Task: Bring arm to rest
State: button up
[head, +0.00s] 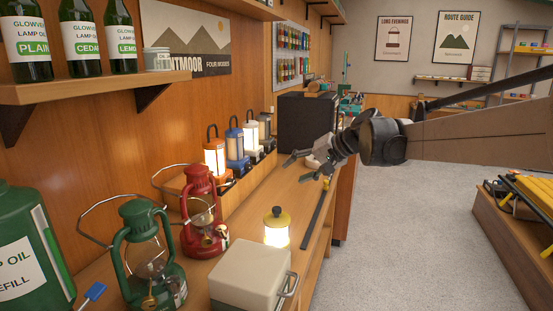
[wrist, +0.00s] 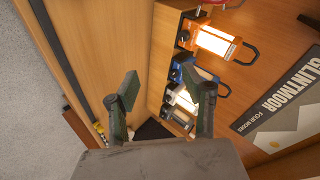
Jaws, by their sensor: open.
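My gripper (head: 303,167) is over the wooden counter (head: 287,202) in the head view, at the end of my arm, which reaches in from the right. In the wrist view my gripper (wrist: 168,92) shows two dark green fingers spread wide apart with nothing between them. The row of lanterns is to the left of my gripper in the head view: a lit orange one (head: 215,155), a blue one (head: 236,145) and a white one (head: 252,133). The lit orange lantern (wrist: 213,42) also shows in the wrist view. I see no contact between the fingers and any lantern.
A red lantern (head: 203,215), a green lantern (head: 149,258), a small lit yellow lamp (head: 276,229) and a pale box (head: 249,276) stand on the near counter. A black box (head: 307,122) stands behind my gripper. A shelf (head: 90,92) holds bottles. The floor (head: 420,225) is clear.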

jog(key=s+d+f+h, duration=0.3)
jog(key=s+d+f, duration=0.1)
jog(key=s, duration=0.8)
jog(key=s+d+f+n+t+h, duration=0.1)
jog(key=s+d+f+h, duration=0.2)
jog(key=s, duration=1)
jog(key=s+d+f+h, duration=0.2)
jog(key=s+d+f, duration=0.3)
jog(key=s, duration=0.8)
jog(key=shift+d+f+n+h, duration=0.15)
jog(key=shift+d+n+h, duration=0.2)
jog(key=shift+d, duration=0.65)
